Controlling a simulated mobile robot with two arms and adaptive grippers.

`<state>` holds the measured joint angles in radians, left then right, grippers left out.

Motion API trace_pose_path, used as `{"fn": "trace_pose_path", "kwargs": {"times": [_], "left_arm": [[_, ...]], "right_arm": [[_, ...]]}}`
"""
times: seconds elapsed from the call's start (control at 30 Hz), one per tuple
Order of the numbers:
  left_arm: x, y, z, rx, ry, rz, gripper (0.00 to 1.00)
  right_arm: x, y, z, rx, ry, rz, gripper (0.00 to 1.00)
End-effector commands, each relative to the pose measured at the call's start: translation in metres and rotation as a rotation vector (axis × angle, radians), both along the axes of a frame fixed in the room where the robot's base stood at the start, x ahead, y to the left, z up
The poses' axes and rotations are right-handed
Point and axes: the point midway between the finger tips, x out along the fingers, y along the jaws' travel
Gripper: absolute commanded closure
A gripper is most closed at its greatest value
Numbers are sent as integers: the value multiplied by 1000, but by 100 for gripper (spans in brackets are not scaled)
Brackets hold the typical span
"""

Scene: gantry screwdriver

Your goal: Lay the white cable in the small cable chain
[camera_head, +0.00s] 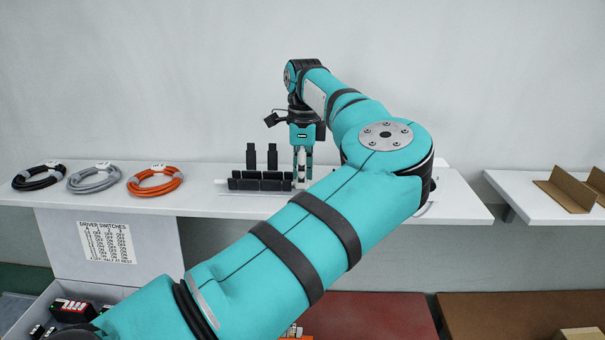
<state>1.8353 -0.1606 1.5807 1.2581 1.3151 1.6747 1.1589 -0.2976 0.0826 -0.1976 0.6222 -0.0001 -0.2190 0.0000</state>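A pale grey-white cable coil (94,179) lies on the white shelf at the left, between two other coils. No part is plainly recognisable as the small cable chain; a low row of black blocks (261,181) on the shelf is too small to identify. My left gripper (301,172) points down at the right end of that row, far right of the white coil. A narrow whitish upright piece shows between its fingers. I cannot tell whether they touch it or whether it is a separate thing. My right gripper is out of view.
A black coil (39,177) and an orange coil (155,181) flank the white coil. Two black upright pieces (272,157) stand behind the block row. A "DRIVER SWITCHES" sign (107,243) hangs below the shelf. A brown angled piece (566,191) lies far right. My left arm hides the middle.

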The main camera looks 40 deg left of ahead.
Motion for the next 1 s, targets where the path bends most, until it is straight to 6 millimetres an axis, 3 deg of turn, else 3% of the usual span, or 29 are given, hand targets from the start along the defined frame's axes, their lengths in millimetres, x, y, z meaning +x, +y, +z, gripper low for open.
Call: {"fn": "trace_pose_path", "kwargs": {"times": [0.1, 0.47, 1.0], "left_arm": [[0, 1, 0, 1, 0, 1, 54], [0, 0, 6, 1, -2, 1, 54], [1, 0, 105, 1, -2, 0, 54]], "right_arm": [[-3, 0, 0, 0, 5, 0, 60], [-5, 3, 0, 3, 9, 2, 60], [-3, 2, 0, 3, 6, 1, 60]]}}
